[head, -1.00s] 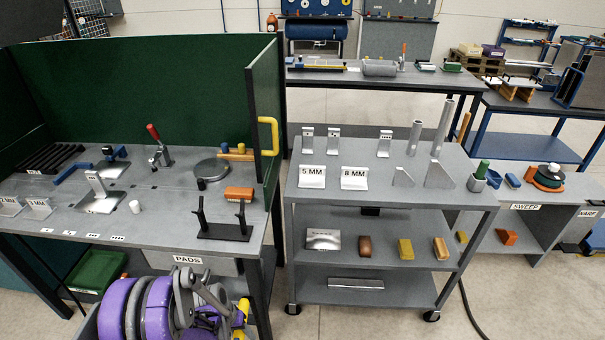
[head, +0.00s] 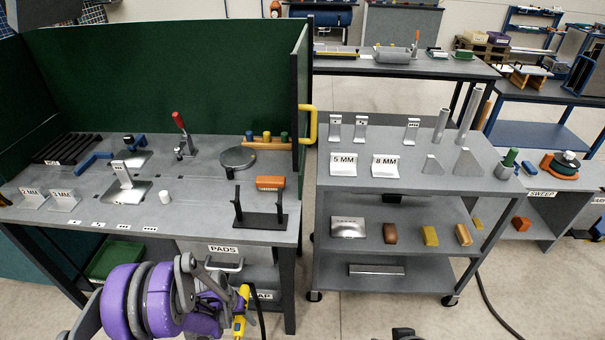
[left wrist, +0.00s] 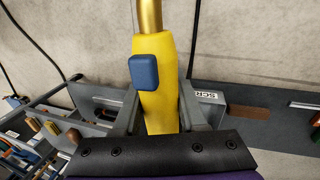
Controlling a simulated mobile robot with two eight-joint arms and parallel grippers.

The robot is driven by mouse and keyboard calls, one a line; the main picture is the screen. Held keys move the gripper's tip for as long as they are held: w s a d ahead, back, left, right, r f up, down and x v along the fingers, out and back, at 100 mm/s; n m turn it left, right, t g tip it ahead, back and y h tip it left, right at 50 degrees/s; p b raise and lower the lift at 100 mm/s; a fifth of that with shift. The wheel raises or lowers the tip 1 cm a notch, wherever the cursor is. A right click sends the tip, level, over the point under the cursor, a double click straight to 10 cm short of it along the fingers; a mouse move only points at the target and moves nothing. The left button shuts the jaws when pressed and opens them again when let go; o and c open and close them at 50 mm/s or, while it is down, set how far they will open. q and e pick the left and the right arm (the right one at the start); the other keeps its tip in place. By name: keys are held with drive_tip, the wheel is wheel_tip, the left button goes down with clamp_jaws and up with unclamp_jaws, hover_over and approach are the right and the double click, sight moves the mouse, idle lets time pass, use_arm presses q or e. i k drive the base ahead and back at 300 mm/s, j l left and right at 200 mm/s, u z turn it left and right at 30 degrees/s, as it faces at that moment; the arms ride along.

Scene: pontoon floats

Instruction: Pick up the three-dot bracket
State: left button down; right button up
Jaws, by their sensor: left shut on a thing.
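Three upright metal brackets stand in a row at the back of the cart top: a left one (head: 335,128), a middle one (head: 361,129) and a right one (head: 411,131), with a wider gap before the right one. Their dot marks are too small to count surely. Another upright bracket (head: 122,175) stands on a plate on the left bench; its dots are not readable. My left gripper (head: 241,306) is low in front of the bench, shut on a yellow tool (left wrist: 156,85) with a blue button and brass rod. A dark part at the bottom edge may be my right gripper (head: 405,333).
On the bench, a black forked stand (head: 260,218) and a red-handled clamp (head: 182,135) stand up. A green panel (head: 160,80) walls the bench.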

sight(120, 168)
drive_tip(key=j+z, duration=0.1)
drive_tip(key=j, duration=3.2)
